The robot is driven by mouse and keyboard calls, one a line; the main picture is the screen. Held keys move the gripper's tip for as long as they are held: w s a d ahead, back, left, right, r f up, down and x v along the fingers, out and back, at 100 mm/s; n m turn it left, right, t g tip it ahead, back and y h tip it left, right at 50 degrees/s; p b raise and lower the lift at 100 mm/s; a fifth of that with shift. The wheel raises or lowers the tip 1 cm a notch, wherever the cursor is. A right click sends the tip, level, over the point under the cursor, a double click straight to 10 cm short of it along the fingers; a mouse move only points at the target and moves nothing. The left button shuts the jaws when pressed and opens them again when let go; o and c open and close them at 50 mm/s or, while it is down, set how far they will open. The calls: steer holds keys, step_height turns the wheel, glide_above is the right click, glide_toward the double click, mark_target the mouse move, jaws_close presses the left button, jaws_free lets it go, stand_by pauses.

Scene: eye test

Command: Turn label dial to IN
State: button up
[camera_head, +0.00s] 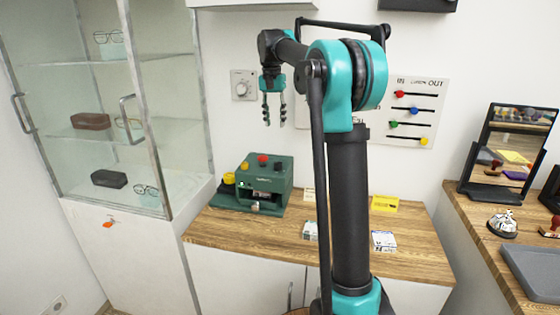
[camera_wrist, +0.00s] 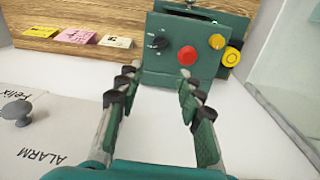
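No dial in view is clearly marked as the label dial. A pale round dial (camera_head: 243,86) is on the wall, left of my gripper. In the wrist view, a grey knob (camera_wrist: 16,111) stands on a white panel (camera_wrist: 75,120) with upside-down words like "Felix" and "ALARM". In the head view my arm hides most of that area.
A green machine (camera_head: 266,183) with a red button and knobs stands on the wooden counter (camera_head: 235,232) below my gripper. A glass cabinet (camera_head: 170,120) is at left. A mirror (camera_head: 512,150) stands at right.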

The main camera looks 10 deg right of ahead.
mark_target(278, 162)
steer(key=f, duration=1.1)
steer(key=d+f, duration=0.1)
steer(key=f, duration=0.4)
steer(key=shift+s+f, duration=0.25)
steer(key=shift+f, duration=0.15)
jaws_close()
